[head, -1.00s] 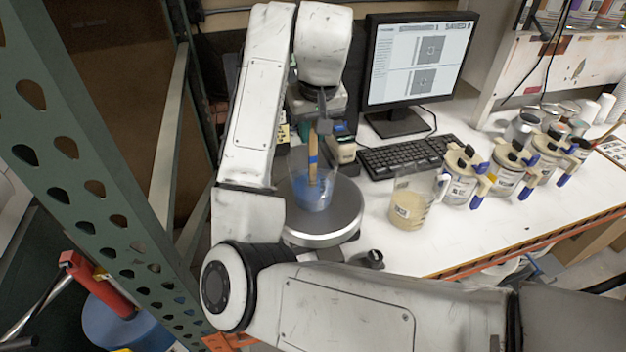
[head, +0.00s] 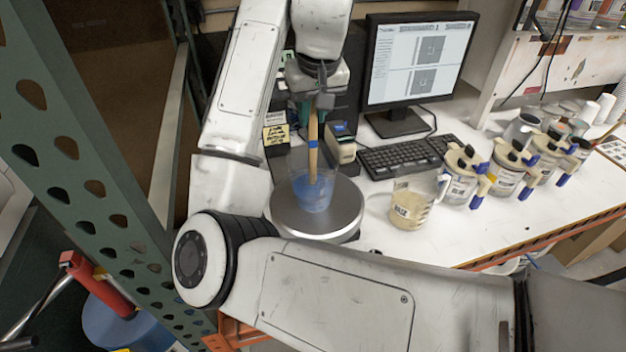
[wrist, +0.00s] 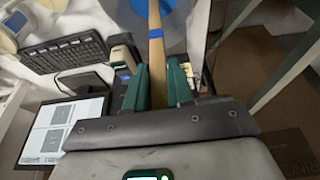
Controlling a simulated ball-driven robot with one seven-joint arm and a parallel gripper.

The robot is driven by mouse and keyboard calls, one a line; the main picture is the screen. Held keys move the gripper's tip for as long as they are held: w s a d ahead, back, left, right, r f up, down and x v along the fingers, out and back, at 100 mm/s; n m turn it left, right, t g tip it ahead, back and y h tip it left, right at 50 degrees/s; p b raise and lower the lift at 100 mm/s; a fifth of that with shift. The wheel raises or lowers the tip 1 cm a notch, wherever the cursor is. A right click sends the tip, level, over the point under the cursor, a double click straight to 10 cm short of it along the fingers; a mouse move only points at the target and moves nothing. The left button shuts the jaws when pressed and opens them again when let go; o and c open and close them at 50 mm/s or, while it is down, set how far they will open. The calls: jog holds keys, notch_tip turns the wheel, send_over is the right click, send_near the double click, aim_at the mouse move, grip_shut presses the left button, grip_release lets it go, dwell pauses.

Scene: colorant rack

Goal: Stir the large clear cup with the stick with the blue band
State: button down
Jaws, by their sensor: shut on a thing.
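The large clear cup (head: 325,190) stands on a round metal plate (head: 290,218) and holds blue liquid. It shows only in part at the top of the wrist view (wrist: 178,12). The wooden stick with the blue band (head: 313,157) stands nearly upright with its lower end in the cup, in the blue. My gripper (head: 314,98) is above the cup and shut on the stick's upper part. In the wrist view the stick (wrist: 157,62) runs between the green fingers of my gripper (wrist: 159,88).
A beaker of pale yellow stuff (head: 408,208) stands right of the plate. A keyboard (head: 395,157) and monitor (head: 418,65) are behind it. Several lidded cans (head: 462,180) stand further right. A green perforated post (head: 85,170) rises at left. White table is free in front of the cans.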

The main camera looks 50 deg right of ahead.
jog(key=shift+r, duration=4.55)
jog(key=shift+r, duration=2.5)
